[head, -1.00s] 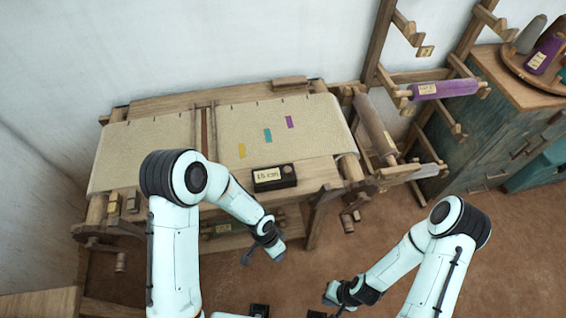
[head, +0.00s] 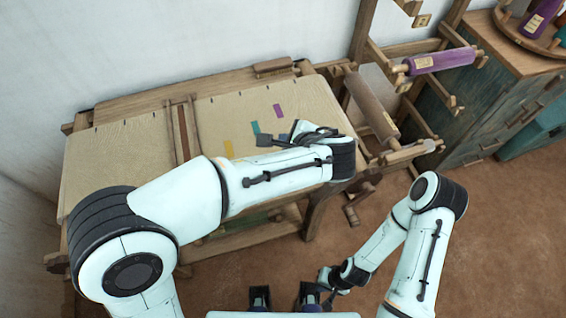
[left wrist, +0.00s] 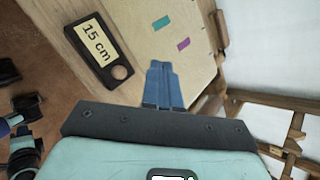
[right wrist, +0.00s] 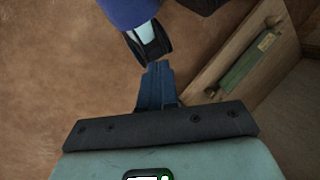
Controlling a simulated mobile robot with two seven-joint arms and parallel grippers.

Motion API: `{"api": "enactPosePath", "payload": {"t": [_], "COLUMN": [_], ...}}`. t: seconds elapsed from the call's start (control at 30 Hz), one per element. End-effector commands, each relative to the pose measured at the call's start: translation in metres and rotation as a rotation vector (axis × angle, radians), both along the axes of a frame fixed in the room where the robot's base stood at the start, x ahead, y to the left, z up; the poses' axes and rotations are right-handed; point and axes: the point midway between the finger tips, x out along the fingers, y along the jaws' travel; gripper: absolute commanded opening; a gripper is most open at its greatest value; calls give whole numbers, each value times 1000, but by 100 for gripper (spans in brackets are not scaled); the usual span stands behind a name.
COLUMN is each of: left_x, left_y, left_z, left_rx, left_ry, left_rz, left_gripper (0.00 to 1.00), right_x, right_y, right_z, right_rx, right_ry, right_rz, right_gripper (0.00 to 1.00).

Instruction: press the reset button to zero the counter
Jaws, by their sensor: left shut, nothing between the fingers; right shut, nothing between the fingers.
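The counter (left wrist: 98,55) is a small dark box with a cream label reading "15 cm". Its round brown button (left wrist: 120,73) sits at one end of its top face. Both show in the left wrist view, left of my left gripper (left wrist: 163,68). In the head view my left arm hides the counter, and my left gripper (head: 268,140) is above the cloth near the coloured marks. The left fingers are shut and empty, apart from the button. My right gripper (head: 328,282) is low over the floor, shut and empty; it also shows in the right wrist view (right wrist: 157,68).
The loom's pale cloth (head: 110,155) carries yellow, teal and purple marks. A wooden rack with a purple spool (head: 440,61) stands to the right, beside a teal cabinet (head: 500,120). Brown floor (head: 490,240) is open at the lower right.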

Motion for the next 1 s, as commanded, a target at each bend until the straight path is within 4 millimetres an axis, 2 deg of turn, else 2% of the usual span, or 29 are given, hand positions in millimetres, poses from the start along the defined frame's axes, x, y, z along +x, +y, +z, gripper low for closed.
{"api": "enactPosePath", "payload": {"t": [0.17,0.33,0.73,1.0], "left_x": [0,0,0,0], "left_y": [0,0,0,0], "left_z": [-3,-14,-69,-90], "left_rx": [0,0,0,-1], "left_ry": [2,4,4,3], "left_rz": [1,2,2,1], "left_gripper": [0,0,0,0], "right_x": [-1,-5,-15,-8], "right_y": [0,0,0,0], "right_z": [-2,-11,-58,-68], "right_rx": [0,0,-2,-5], "right_ry": [1,5,12,-15], "right_rz": [0,1,-2,-8], "right_gripper": [0,0,0,0]}}
